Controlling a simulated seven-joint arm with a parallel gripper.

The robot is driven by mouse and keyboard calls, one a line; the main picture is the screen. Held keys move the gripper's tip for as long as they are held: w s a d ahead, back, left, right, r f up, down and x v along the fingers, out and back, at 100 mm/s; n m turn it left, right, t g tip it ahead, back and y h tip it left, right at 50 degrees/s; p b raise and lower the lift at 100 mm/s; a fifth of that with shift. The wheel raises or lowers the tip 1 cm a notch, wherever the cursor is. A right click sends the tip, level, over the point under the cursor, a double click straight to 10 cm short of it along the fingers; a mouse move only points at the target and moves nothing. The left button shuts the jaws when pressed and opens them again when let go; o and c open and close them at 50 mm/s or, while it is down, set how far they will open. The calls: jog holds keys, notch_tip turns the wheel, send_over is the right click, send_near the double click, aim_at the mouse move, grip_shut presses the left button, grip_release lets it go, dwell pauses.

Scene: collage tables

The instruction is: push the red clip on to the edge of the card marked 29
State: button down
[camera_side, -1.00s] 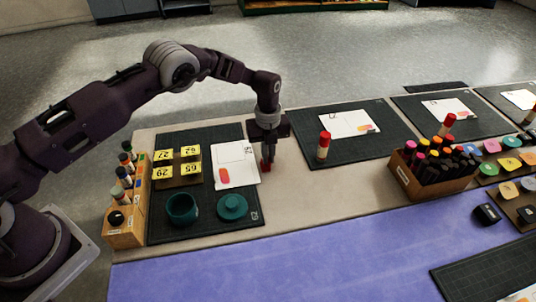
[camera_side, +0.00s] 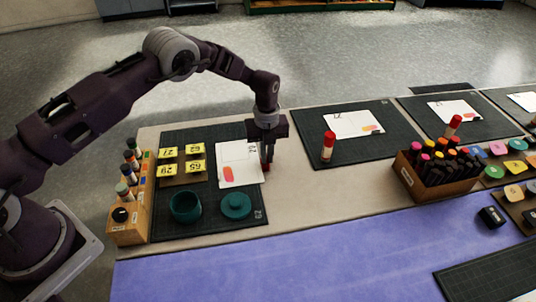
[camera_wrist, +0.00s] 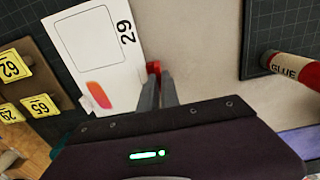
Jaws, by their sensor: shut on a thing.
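The card marked 29 (camera_wrist: 72,23) is white with an orange-pink patch and a drawn frame. It lies flat on the dark mat, and also shows in the side view (camera_side: 232,155). My gripper (camera_wrist: 160,76) is shut on the red clip (camera_wrist: 153,66), down at the card's long right edge. The clip is at or against that edge; I cannot tell whether it grips the card. In the side view, the clip (camera_side: 267,167) is mostly hidden by my fingers.
Yellow number tags (camera_side: 195,167) stand left of the card. A teal cup (camera_side: 185,206) and teal lid (camera_side: 235,206) sit in front. Bare table (camera_wrist: 200,30) lies between the mats.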

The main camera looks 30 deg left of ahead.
jog(key=shift+s+a, duration=0.1)
jog(key=shift+a, duration=0.05)
jog(key=shift+s+a, duration=0.25)
jog(key=shift+s, duration=0.05)
dwell(0.3)
dwell(0.8)
jog(key=c, duration=1.5)
grip_release()
jog(key=shift+r, duration=0.1)
notch_tip(320, 180, up, 7)
